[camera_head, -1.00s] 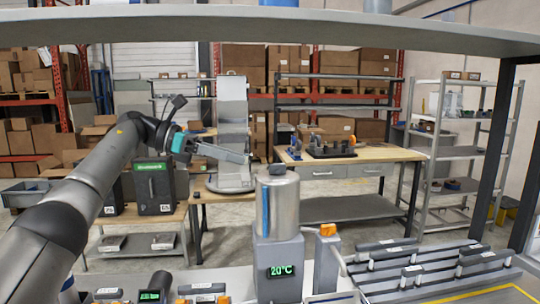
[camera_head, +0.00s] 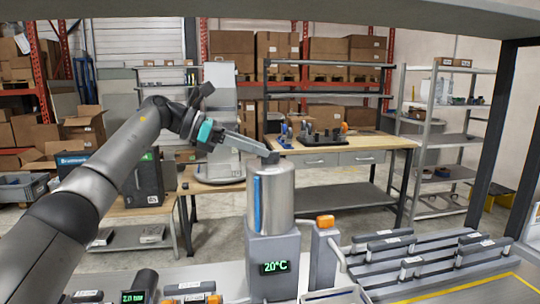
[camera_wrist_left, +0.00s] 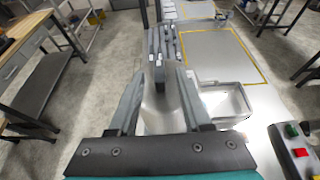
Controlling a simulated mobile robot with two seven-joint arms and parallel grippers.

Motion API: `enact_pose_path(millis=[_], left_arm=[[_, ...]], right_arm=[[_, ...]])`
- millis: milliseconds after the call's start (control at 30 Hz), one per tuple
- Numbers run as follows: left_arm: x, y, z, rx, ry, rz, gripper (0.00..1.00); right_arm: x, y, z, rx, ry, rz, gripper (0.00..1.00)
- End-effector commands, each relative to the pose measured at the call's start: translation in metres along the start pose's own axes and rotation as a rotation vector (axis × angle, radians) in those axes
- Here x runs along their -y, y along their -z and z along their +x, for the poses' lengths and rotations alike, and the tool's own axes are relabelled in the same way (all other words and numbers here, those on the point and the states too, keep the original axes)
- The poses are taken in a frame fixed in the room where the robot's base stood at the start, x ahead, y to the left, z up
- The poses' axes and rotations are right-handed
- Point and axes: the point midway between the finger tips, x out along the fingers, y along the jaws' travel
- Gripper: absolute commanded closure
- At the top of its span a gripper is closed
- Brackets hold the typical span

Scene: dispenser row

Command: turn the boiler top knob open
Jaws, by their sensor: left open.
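The boiler is a silver cylinder (camera_head: 271,198) with a blue level strip, on a grey base whose green display (camera_head: 275,267) reads 20°C. In the head view, its dark top knob is largely hidden by my left gripper (camera_head: 270,154). The gripper comes in from the left, and its fingertips are at the top of the boiler. In the wrist view, my left gripper (camera_wrist_left: 160,75) is open, with its two fingers apart and pale metal between them. I cannot tell whether the fingers touch the knob. My right gripper is in neither view.
An orange-capped grey post (camera_head: 325,222) stands right of the boiler. Grey racks (camera_head: 410,250) lie farther right. In the wrist view, a pale tray (camera_wrist_left: 228,103) sits right of the fingers, and a button box (camera_wrist_left: 297,145) is at lower right. A shelf edge spans the top.

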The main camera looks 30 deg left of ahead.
Motion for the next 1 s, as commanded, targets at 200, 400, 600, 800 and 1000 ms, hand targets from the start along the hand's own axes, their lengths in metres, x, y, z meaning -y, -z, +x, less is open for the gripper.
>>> enact_pose_path(millis=[200,400,600,800,1000], left_arm=[[0.0,0.0,0.03,0.0,0.001,-0.001,0.51],[0.0,0.0,0.038,0.0,-0.002,-0.001,0.51],[0.0,0.0,0.038,0.0,-0.001,-0.001,0.51],[0.0,0.0,0.038,0.0,-0.001,-0.001,0.73],[0.0,0.0,0.038,0.0,-0.001,-0.001,0.95]], right_arm=[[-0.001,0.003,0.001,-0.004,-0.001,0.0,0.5],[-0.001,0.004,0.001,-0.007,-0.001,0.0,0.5],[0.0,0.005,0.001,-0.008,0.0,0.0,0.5],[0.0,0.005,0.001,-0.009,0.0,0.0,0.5],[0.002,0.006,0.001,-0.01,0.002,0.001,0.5]])
